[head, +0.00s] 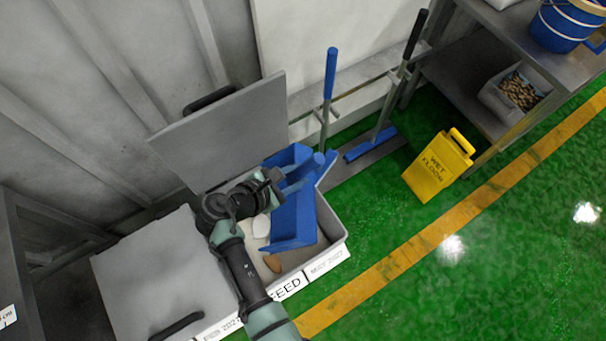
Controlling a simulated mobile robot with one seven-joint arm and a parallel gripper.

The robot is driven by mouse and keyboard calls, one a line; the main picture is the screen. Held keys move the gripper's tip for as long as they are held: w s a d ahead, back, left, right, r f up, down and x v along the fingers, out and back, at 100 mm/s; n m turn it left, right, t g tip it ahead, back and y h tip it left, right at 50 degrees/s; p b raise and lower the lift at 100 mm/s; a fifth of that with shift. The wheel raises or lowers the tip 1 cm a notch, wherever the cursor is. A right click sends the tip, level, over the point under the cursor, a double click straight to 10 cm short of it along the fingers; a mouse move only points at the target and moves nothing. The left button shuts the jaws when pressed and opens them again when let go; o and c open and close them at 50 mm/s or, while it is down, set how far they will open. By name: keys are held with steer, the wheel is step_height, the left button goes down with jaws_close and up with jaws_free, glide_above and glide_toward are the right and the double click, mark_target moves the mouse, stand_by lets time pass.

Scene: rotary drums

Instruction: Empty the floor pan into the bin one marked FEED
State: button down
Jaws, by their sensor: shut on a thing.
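The blue floor pan (293,222) is in the head view, over the open bin marked FEED (337,243). My gripper (281,184) is shut on the pan, close to its blue handle. The pan looks tilted, with its lower end over the bin's interior. The bin's grey lid (225,130) stands raised behind it. A white piece (261,226) and a brown piece (272,262) lie inside the bin. My arm hides part of the bin's left side and front. I cannot tell whether anything is still in the pan.
A closed grey bin lid (160,275) is at the left. A blue-handled tool (329,90) and a blue-headed broom (370,143) stand behind. A yellow wet-floor sign (438,165) and a shelf (455,85) are right. Green floor lies clear at the lower right.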

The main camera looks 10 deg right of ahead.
steer(key=shift+r, duration=0.2)
step_height(320, 180, up, 8)
steer(key=p, duration=0.8)
steer(key=shift+p, duration=0.35)
steer(key=shift+f, duration=0.1)
steer(key=shift+f, duration=0.25)
steer(key=s+a+f+n+t+y+b, duration=0.3)
steer(key=s+a+f+n+t+y, duration=0.1)
steer(key=s+a+f+n, duration=0.15)
step_height(320, 180, up, 6)
steer(key=s+n+t+y+b, duration=0.1)
steer(key=n+y+b, duration=0.2)
steer(key=n+y, duration=0.2)
steer(key=shift+s+a+r+n, duration=0.2)
steer(key=shift+s+a+n, duration=0.15)
steer(key=shift+n, duration=0.4)
